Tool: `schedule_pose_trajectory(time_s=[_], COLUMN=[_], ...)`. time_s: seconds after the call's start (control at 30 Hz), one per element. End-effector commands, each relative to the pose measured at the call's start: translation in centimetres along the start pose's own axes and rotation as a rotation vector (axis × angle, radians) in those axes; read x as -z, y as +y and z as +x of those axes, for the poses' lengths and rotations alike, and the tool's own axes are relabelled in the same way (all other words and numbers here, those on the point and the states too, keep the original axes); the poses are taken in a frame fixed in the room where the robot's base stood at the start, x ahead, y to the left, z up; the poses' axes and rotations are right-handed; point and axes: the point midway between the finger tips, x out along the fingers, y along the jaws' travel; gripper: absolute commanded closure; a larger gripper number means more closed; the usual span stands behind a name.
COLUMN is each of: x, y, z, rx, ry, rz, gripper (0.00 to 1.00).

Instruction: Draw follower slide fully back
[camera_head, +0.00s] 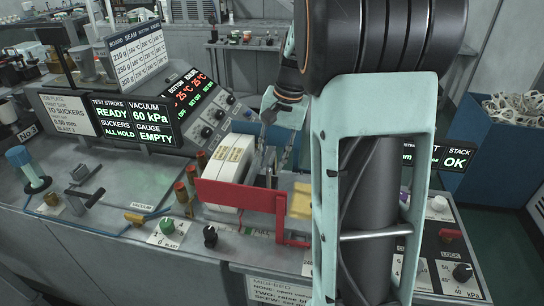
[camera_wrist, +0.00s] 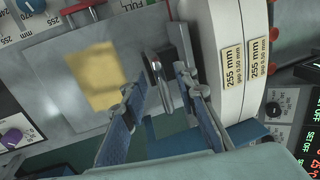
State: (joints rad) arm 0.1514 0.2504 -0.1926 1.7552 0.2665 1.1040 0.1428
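My gripper (camera_wrist: 164,86) points down with its two blue fingers apart, one on each side of a small upright metal handle (camera_wrist: 157,72). I take this handle to be on the follower slide, but no label confirms it. A gap seems to show between the handle and each finger; whether either touches cannot be told. In the head view my gripper (camera_head: 274,150) is low behind the red bar (camera_head: 240,197), partly hidden by my arm. A thick white block (camera_wrist: 229,45), marked 255 mm, stands just right of the fingers in the wrist view and left of them in the head view (camera_head: 231,158).
A yellow sheet (camera_wrist: 91,77) lies on the grey plate beside the fingers. Brown-capped posts (camera_head: 181,193) stand left of the white block. The display panel (camera_head: 134,122) stands behind left.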

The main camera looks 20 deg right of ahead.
Motion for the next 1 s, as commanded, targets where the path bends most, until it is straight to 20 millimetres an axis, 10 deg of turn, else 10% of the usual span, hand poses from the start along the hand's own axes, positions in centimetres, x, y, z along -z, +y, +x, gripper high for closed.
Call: schedule_pose_trajectory(time_s=[0.3, 0.77, 1.0], x=[0.0, 0.0, 0.1], y=[0.0, 0.4, 4.2], z=[-0.1, -0.1, -0.8], rx=[0.000, 0.000, -0.001], ry=[0.000, 0.001, 0.003], rz=[0.000, 0.002, 0.008], gripper=[1.00, 1.00, 1.00])
